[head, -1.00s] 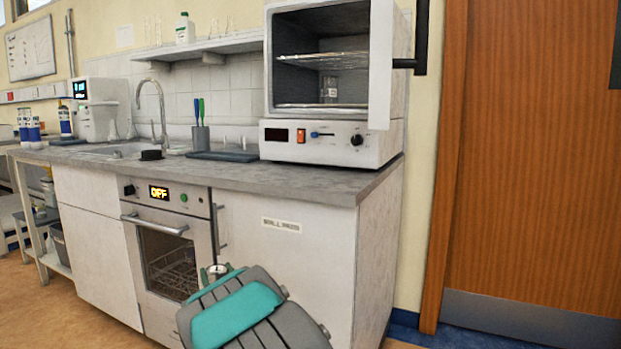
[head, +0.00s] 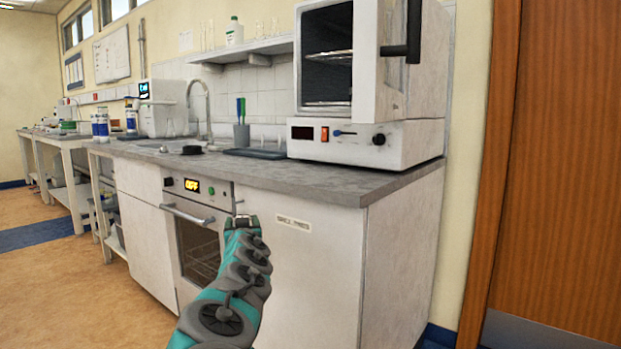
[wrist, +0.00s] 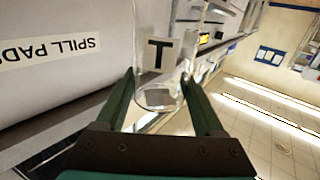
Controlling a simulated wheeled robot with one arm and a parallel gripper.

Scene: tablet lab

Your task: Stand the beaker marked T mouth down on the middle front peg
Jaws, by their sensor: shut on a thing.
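My gripper (wrist: 161,90) is shut on a clear glass beaker with a dark T on a pale label (wrist: 159,55). In the wrist view the beaker sits between the two green fingers, the T reading upright. In the head view my gripper (head: 241,222) is in front of the white cabinet, just right of the washer (head: 198,225); the beaker is hardly distinguishable there. The washer door is shut, its display reads OFF, and a rack shows dimly through its window. I cannot make out a middle front peg in either view.
The grey worktop (head: 330,185) carries a drying oven (head: 345,140) with its door (head: 392,75) open, a dark tray (head: 253,153) and a pen holder (head: 241,135). A SPILL PADS label (wrist: 50,50) is on the cabinet near my gripper. Open floor (head: 70,290) lies left.

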